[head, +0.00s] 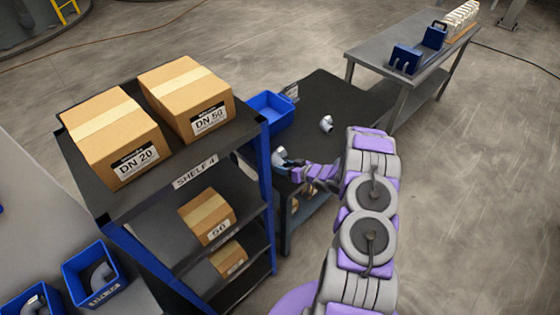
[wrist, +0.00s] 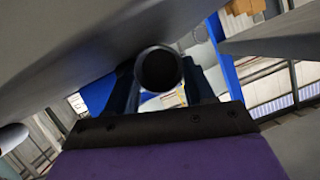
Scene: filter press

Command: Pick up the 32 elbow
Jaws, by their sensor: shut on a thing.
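A grey pipe elbow (head: 280,155) is at the tip of my gripper (head: 287,164) in the head view, over the near left part of the dark table. In the wrist view, the round dark open end of the elbow (wrist: 159,70) lies between the two dark fingers of my gripper (wrist: 162,82), which are shut on it. I cannot tell whether the elbow touches the table. A second grey elbow (head: 326,124) lies apart on the same table, to the upper right. No size mark is readable on either elbow.
The dark table (head: 345,95) also holds a blue bin (head: 270,112). A shelf rack (head: 215,160) with cardboard boxes (head: 186,95) stands close on the left. Blue bins with elbows (head: 92,275) sit lower left. A grey bench (head: 405,40) stands beyond; open floor lies right.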

